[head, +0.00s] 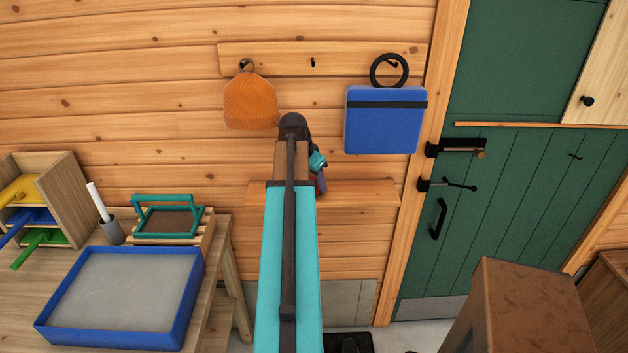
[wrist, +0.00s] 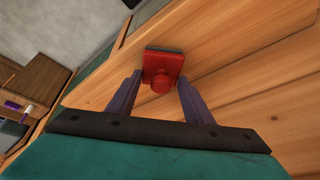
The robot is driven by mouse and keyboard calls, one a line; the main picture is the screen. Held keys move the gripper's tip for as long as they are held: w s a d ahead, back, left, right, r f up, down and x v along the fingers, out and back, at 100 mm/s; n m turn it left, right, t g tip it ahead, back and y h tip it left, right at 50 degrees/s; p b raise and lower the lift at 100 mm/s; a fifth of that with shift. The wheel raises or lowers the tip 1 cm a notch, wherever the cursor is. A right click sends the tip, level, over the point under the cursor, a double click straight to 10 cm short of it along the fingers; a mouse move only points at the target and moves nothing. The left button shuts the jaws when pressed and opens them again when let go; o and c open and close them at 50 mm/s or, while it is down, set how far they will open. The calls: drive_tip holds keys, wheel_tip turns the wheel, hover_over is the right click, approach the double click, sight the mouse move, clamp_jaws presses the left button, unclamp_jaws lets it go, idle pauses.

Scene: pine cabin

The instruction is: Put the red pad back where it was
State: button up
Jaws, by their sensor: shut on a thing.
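The red pad (wrist: 164,64) shows in the wrist view as a small red block with a round knob and a dark far edge. My gripper (wrist: 160,78) has its two purple fingers shut on it, one at each side. Pale wooden boards lie behind the pad; whether it touches them I cannot tell. In the head view my gripper (head: 319,172) is partly hidden behind my arm, in front of the plank wall just above a small wooden ledge (head: 365,193). The pad is mostly hidden there.
A hook rail (head: 340,57) above holds an orange pad (head: 251,103) and a blue pouch (head: 383,130); its middle hook is bare. A green door (head: 500,210) is at right. A workbench with a blue tray (head: 192,290) is at left. A brown cabinet (head: 520,310) stands front right.

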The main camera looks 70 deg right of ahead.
drive_tip(key=shift+f, duration=0.1)
drive_tip(key=o, duration=0.9)
drive_tip(key=shift+o, duration=0.2)
drive_tip(key=b+v, duration=0.2)
drive_tip(key=v, duration=1)
drive_tip(key=shift+b, duration=0.3)
drive_tip(key=shift+s, duration=0.1)
